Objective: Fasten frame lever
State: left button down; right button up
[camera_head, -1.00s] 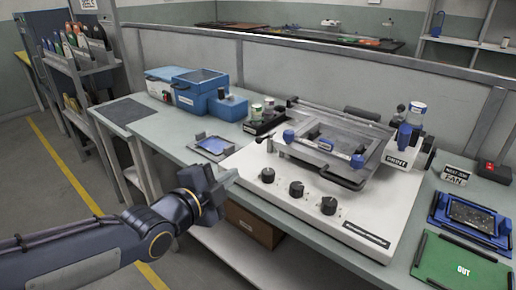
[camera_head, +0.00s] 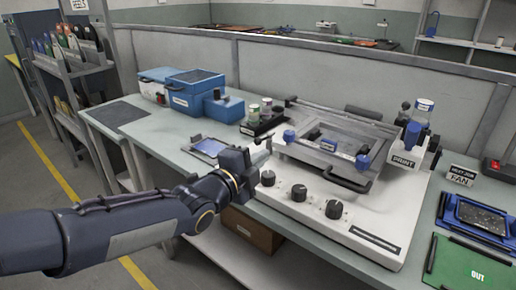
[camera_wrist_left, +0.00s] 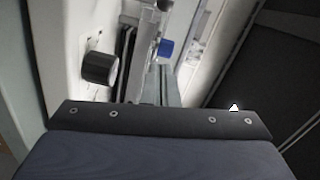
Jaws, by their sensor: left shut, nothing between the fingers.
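The grey metal frame (camera_head: 325,142) lies on the white printing machine (camera_head: 395,215). A blue lever knob (camera_head: 289,137) sits at its left corner and another blue knob (camera_head: 362,161) at its front right. My left gripper (camera_head: 264,150) is shut and empty, just left of the frame's left corner and apart from the blue knob there. In the left wrist view, a blue knob (camera_wrist_left: 165,48) shows beyond the gripper, and a black dial (camera_wrist_left: 100,68) shows at left. My right gripper is not in view.
Black dials (camera_head: 299,193) line the machine's front. A small blue-screened tray (camera_head: 208,146) lies behind my wrist. Blue boxes (camera_head: 195,90) stand at the back left. A green OUT mat (camera_head: 465,262) and a blue tray (camera_head: 480,218) lie at right.

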pick_arm(q)
jog(key=x, duration=0.4)
jog(key=shift+w+a+f, duration=0.2)
jog(key=shift+w+a, duration=0.7)
jog(key=shift+a, duration=0.05)
jog(key=shift+w+a+f+p, duration=0.15)
jog(key=shift+w+a+p, duration=0.15)
jog(key=shift+w+a, duration=0.2)
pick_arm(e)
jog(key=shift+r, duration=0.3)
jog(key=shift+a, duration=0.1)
